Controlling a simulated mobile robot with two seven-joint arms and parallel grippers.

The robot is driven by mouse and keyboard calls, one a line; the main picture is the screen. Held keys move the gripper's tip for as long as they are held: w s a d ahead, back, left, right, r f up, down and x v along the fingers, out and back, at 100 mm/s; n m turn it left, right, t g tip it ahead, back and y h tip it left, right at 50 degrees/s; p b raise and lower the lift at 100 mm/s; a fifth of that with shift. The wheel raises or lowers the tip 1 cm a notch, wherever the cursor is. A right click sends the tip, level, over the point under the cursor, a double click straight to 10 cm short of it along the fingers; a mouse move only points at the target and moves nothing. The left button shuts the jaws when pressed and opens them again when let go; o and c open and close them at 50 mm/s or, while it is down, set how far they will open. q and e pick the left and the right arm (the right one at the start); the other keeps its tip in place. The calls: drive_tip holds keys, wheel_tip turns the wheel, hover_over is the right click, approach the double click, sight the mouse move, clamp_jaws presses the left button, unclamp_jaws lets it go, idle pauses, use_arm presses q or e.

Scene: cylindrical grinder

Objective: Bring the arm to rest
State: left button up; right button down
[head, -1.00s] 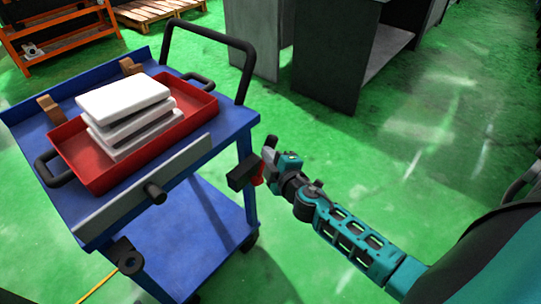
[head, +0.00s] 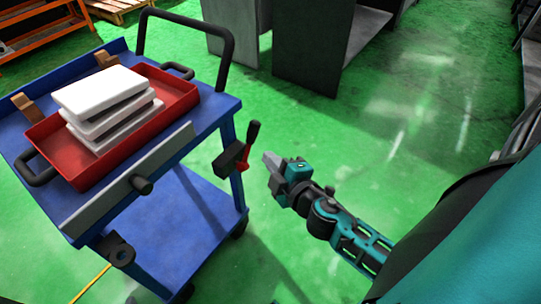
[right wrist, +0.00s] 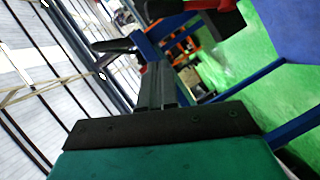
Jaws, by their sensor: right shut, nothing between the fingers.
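My right arm (head: 350,240) reaches in from the lower right of the head view. Its gripper (head: 266,160) is shut and empty, with its tip a little to the right of the blue cart's (head: 225,110) right side. A black and red handle-like part (head: 247,150) at the cart's side is close to the fingertips, with a small gap between them in the picture. In the right wrist view the shut fingers (right wrist: 156,85) point up the picture with nothing between them. My left gripper does not show.
The cart carries a red tray (head: 184,95) with several stacked white blocks (head: 105,98). A black push handle (head: 190,25) rises at its back. Dark grey cabinets (head: 312,50) stand behind. An orange rack (head: 40,35) is at the upper left. Green floor (head: 380,150) is open to the right.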

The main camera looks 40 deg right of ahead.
idle(0.3)
use_arm(q)
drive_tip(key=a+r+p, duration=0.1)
drive_tip(key=p, duration=0.1)
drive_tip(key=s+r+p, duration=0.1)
drive_tip(key=p, duration=0.2)
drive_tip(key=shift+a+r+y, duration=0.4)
use_arm(e)
drive_tip(key=s+a+f+m+g+y, duration=0.3)
drive_tip(key=s+a+f+m+g, duration=0.1)
drive_tip(key=s+a+m, duration=0.4)
drive_tip(key=shift+s+a+m+g, duration=0.4)
drive_tip(key=shift+s+m+g, duration=0.1)
drive_tip(key=shift+s+m, duration=0.45)
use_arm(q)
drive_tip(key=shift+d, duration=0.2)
use_arm(e)
drive_tip(key=shift+w, duration=0.1)
drive_tip(key=c, duration=1.8)
unclamp_jaws()
drive_tip(key=shift+c, duration=0.2)
